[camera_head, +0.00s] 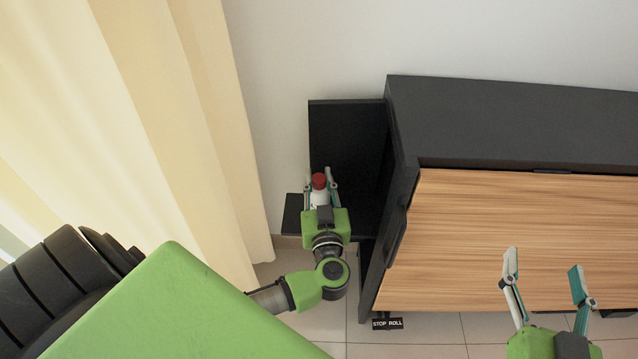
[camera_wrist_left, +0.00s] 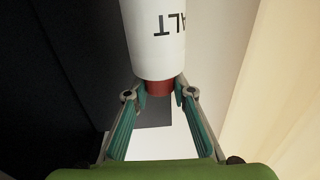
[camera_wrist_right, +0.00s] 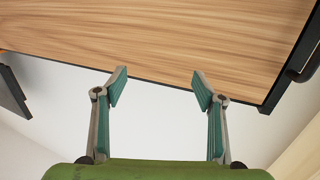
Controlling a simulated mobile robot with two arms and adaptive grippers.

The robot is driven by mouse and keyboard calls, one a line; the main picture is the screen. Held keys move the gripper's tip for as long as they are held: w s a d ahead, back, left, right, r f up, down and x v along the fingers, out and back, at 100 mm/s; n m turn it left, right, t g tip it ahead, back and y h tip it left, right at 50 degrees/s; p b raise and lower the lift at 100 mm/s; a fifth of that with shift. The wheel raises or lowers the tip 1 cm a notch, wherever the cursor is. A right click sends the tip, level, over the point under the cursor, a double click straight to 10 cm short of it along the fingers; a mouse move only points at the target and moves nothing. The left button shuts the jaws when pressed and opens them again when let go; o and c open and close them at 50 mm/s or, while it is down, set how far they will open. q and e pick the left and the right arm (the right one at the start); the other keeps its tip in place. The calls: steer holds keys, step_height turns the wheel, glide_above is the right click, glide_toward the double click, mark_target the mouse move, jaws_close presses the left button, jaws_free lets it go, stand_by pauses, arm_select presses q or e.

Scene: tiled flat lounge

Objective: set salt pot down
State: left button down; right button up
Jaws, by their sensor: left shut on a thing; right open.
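The salt pot is a white cylinder with a red cap (camera_head: 319,181). In the left wrist view the white pot (camera_wrist_left: 155,38) shows letters reading "ALT", with its red cap between the fingertips. My left gripper (camera_head: 320,174) is shut on the salt pot, over or at the small black side shelf (camera_head: 345,130). I cannot tell whether the pot's base touches the shelf. My right gripper (camera_head: 543,262) is open and empty in front of the wooden cabinet panel; it also shows in the right wrist view (camera_wrist_right: 159,82).
A black cabinet (camera_head: 500,120) with a slanted wooden panel (camera_head: 510,230) stands to the right of the shelf. A cream curtain (camera_head: 150,100) hangs at the left. A small "STOP ROLL" label (camera_head: 387,324) sits low by the cabinet. Tiled floor lies below.

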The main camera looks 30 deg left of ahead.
arm_select(q)
steer(key=shift+f, duration=0.2)
arm_select(e)
steer(key=shift+w+a+r+t, duration=0.15)
steer(key=shift+r+t, duration=0.25)
steer(key=shift+r, duration=0.45)
arm_select(q)
steer(key=shift+f, duration=0.1)
arm_select(e)
steer(key=shift+f, duration=0.1)
arm_select(q)
steer(key=c, duration=1.7)
jaws_free()
arm_select(e)
steer(key=shift+f, duration=0.1)
